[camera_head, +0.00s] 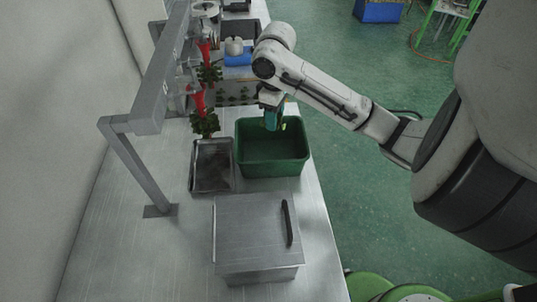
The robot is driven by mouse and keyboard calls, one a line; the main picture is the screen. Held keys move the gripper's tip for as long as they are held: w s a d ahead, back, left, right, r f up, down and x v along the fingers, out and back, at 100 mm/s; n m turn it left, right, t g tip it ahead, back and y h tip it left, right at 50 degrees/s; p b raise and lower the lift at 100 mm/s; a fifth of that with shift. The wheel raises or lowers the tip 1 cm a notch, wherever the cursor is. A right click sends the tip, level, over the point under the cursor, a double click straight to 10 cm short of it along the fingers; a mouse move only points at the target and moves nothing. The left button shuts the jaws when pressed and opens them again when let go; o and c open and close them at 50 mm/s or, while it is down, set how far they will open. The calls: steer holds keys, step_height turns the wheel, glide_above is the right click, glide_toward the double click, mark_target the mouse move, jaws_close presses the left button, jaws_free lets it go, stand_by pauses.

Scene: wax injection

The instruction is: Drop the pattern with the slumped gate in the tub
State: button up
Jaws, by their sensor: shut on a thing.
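The green tub (243,158) stands open on the metal bench, right of centre. My gripper (273,122) reaches down over the tub's far part, with its tip at or just above the rim level. It is shut on a small green pattern, mostly hidden by the fingers. The slump of its gate is too small to make out. The inside of the tub looks dark and empty where I can see it.
A shallow metal tray (197,183) lies left of the tub. A lidded metal box (250,235) stands nearer. Red funnel-shaped parts with green clusters (205,124) hang under a grey frame (147,185) at the left. A kettle (234,46) stands farther back.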

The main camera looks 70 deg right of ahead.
step_height(320, 180, down, 4)
steer(key=b, duration=0.3)
steer(key=shift+s+f, duration=0.1)
steer(key=o, duration=1.3)
step_height(320, 180, up, 11)
steer(key=shift+f+p, duration=0.1)
steer(key=shift+p, duration=0.55)
